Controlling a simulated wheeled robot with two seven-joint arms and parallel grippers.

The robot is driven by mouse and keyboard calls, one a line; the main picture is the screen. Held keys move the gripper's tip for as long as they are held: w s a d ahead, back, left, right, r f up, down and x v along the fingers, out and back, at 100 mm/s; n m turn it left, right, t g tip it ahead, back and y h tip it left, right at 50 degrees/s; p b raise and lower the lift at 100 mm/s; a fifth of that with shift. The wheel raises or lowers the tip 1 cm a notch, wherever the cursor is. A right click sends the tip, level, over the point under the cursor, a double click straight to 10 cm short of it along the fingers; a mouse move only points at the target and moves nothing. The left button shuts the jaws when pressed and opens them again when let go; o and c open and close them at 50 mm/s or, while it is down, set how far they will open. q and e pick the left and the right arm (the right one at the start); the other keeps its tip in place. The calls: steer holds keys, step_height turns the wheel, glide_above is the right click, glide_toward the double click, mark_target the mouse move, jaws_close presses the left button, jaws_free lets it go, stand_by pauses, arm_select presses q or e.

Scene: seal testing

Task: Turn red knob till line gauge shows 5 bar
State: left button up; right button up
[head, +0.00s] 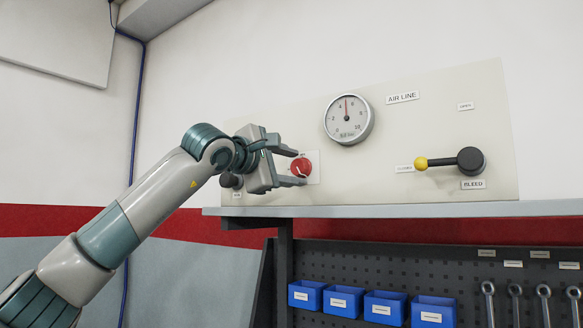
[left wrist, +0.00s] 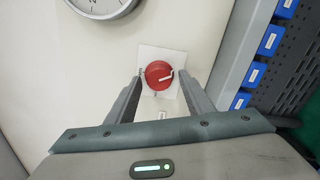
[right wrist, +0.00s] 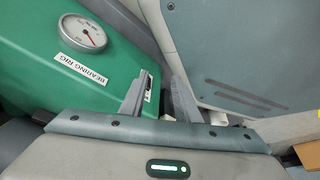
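The red knob (head: 301,167) with a white pointer line sits on a white plate on the panel; it also shows in the left wrist view (left wrist: 159,75). My left gripper (head: 295,167) is at the knob with one finger on each side. In the left wrist view its fingers (left wrist: 161,77) stand apart with small gaps to the knob. The round line gauge (head: 348,119) is above right of the knob; its red needle points almost straight up, between 4 and 6. My right gripper (right wrist: 161,80) is open and empty, away from the panel.
A bleed lever (head: 470,160) with a yellow ball end is at the panel's right. A grey shelf (head: 400,210) runs below the panel, over blue bins (head: 382,307) and hanging wrenches. A green bearing rig (right wrist: 60,65) with a gauge is near my right gripper.

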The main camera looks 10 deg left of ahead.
mark_target(296, 168)
arm_select(q)
steer(key=shift+s, duration=0.1)
arm_select(e)
steer(key=shift+s+f, duration=0.1)
steer(key=shift+s, duration=0.45)
arm_select(q)
steer(key=shift+s+a+b, duration=0.2)
steer(key=shift+s+b, duration=0.1)
steer(key=shift+s, duration=0.05)
steer(key=b+v, duration=0.1)
steer(key=v, duration=0.1)
steer(key=shift+s, duration=0.25)
steer(key=b+v, duration=0.4)
steer(key=v, duration=1)
steer(key=shift+b, duration=0.35)
arm_select(e)
steer(key=w+a+r+t, duration=0.1)
steer(key=w+a+r, duration=0.1)
steer(key=w, duration=0.8)
steer(key=shift+w+a+t, duration=0.25)
steer(key=shift+w+t, duration=0.05)
steer(key=shift+w, duration=0.05)
arm_select(q)
steer(key=shift+a+f, duration=0.1)
